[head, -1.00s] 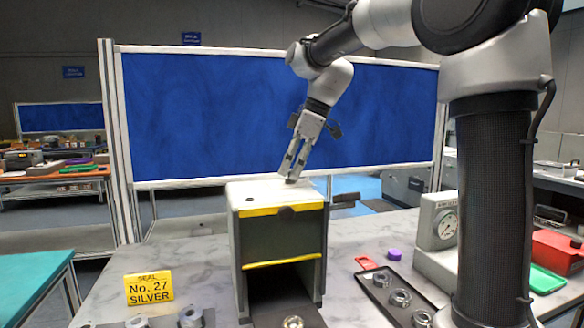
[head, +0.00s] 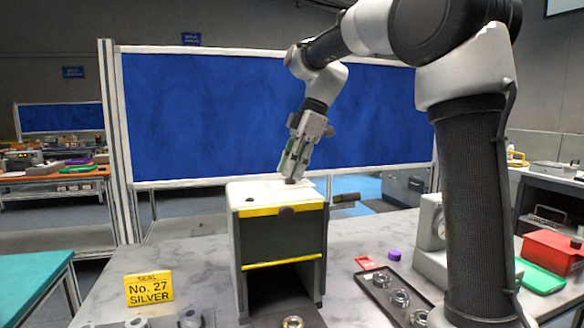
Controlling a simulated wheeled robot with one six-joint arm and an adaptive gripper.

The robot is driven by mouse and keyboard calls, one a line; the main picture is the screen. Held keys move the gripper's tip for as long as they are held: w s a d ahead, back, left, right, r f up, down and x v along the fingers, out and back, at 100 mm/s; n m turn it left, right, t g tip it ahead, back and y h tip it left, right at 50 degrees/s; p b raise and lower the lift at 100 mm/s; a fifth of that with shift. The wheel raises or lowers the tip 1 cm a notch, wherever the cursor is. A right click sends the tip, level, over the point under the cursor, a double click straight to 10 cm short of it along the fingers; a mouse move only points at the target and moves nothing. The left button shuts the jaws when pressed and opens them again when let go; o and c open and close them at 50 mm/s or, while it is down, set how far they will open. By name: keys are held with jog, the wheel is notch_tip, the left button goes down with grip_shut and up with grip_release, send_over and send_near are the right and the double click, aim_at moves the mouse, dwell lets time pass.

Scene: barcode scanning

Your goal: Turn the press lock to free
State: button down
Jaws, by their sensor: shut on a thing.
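The press (head: 283,240) is a box-shaped machine with a pale top, dark front and yellow stripes. It stands upright on the grey table. My gripper (head: 290,174) points down at the rear right of the press's top. Its fingers are shut on a small dark knob (head: 291,181), seemingly the press lock. The fingers hide most of it, and I cannot read which way it is set.
A dark-ended lever (head: 345,198) sticks out at the press's right side. A yellow sign (head: 149,288) reads "SEAL No. 27 SILVER". A black tray (head: 382,284) with metal rings lies to the right, near a purple cap (head: 394,254) and a dial gauge (head: 432,228).

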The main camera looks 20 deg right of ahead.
jog(key=c, duration=1.2)
grip_release()
jog(key=shift+c, duration=0.2)
jog(key=v, duration=1.2)
